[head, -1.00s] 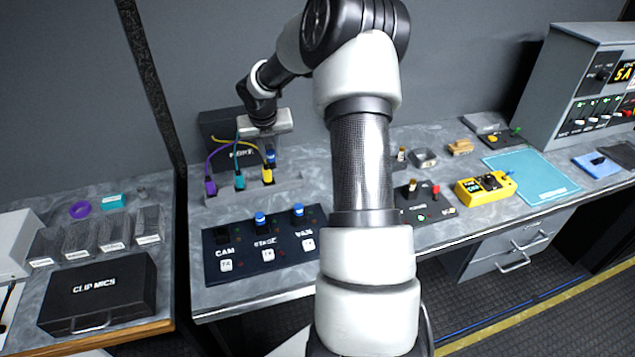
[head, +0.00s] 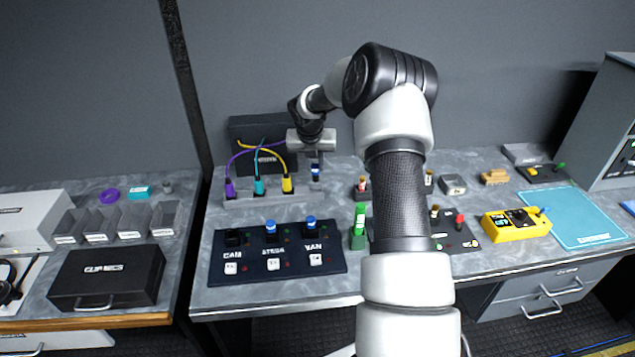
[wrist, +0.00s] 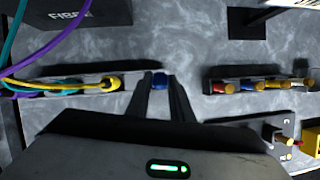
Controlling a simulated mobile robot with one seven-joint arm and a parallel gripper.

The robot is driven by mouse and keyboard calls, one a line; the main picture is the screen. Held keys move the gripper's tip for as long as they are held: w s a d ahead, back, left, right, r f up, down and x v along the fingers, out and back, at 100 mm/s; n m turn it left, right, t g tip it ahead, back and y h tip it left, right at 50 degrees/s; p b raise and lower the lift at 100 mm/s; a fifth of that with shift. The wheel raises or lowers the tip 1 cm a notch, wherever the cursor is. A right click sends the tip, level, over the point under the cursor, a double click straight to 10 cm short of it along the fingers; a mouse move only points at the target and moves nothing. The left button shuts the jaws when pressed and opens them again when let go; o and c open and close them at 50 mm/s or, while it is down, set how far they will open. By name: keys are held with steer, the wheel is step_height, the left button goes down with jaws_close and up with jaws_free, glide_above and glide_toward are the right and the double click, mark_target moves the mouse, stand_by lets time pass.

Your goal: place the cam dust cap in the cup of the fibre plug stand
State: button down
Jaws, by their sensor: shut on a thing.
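The cam dust cap (wrist: 159,81) is small and blue. My gripper (head: 315,172) is shut on it; the blue also shows in the head view (head: 315,167). The fibre plug stand (head: 250,201) is a low grey bar holding purple, teal and yellow plugs. The cap is at the stand's right end, right of the yellow plug (head: 287,185). The cup is not clearly visible behind the fingers, and I cannot tell whether the cap touches it. On the panel (head: 235,263), the CAM port (head: 234,237) has no blue cap; STAGE and VAN have blue ones.
A black FIBRE box (head: 250,130) stands behind the stand, with cables running from it to the plugs. A green item (head: 359,225) stands right of the panel. A row of coloured plugs (wrist: 258,86) lies to the right. Bare worktop separates stand and panel.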

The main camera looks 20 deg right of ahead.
mark_target(315, 177)
steer(key=shift+f, duration=2.55)
steer(key=shift+f, duration=0.1)
steer(key=shift+f, duration=0.15)
steer(key=c, duration=1.6)
jaws_free()
steer(key=shift+o, duration=0.2)
steer(key=shift+r, duration=0.4)
steer(key=v, duration=1.1)
steer(key=shift+s+r, duration=0.15)
steer(key=shift+r, duration=0.2)
